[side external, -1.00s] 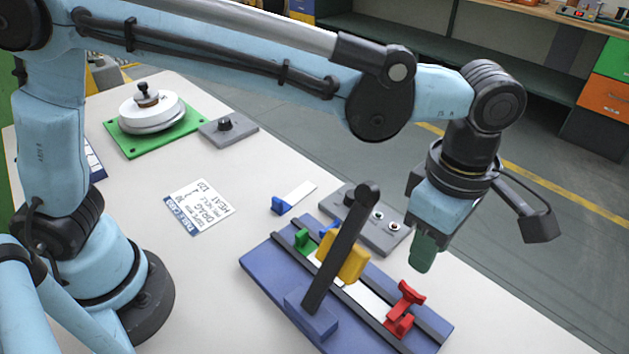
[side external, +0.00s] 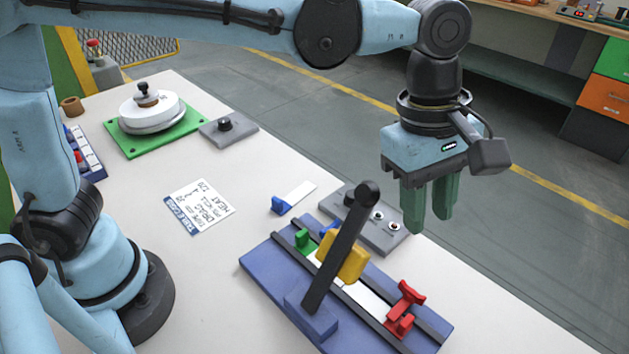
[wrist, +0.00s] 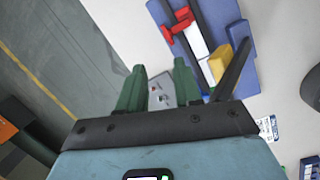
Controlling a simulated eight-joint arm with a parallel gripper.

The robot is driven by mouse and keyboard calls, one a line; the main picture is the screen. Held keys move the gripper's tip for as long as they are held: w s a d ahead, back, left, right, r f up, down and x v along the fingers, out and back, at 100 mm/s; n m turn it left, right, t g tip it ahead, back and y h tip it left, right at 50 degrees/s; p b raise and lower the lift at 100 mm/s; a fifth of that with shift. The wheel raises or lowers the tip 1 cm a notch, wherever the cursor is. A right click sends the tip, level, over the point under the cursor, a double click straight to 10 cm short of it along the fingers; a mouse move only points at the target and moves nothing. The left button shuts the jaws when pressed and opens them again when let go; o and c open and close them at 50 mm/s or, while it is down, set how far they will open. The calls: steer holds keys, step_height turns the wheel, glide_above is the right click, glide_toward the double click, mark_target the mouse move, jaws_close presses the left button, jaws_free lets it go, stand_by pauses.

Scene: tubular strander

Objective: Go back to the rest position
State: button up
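My gripper (side external: 428,208) has two green fingers pointing down. They are apart with nothing between them, above the far right side of the table. The blue fixture (side external: 270,262) with a black lever (side external: 342,245), a yellow block (side external: 343,258) and a red clamp (side external: 404,308) stands below and to the left of it. In the wrist view the fingers (wrist: 158,80) are apart, and the blue fixture (wrist: 222,15) lies beyond them on the right, with its red clamp (wrist: 178,24) showing.
A grey control box (side external: 392,238) stands behind the fixture, close below my gripper in the picture. A white card (side external: 200,206), a blue-tabbed strip (side external: 295,197), a grey knob box (side external: 228,130) and a white disc on a green plate (side external: 190,124) lie on the table.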

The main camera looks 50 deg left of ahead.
steer(key=a+r+m+t+h, duration=0.3)
steer(key=a+m, duration=0.5)
steer(key=a, duration=0.1)
steer(key=s+a+f+m+t+y, duration=0.2)
steer(key=a+f+m, duration=0.1)
steer(key=a, duration=0.6)
steer(key=s+a+f+m+t+y, duration=0.1)
steer(key=s+a+f+m+y, duration=0.1)
steer(key=a, duration=0.8)
step_height(320, 180, down, 2)
steer(key=shift+s+a+m+t+y, duration=0.2)
steer(key=shift+m+t+y, duration=0.2)
steer(key=shift+y, duration=0.2)
steer(key=shift+w, duration=0.1)
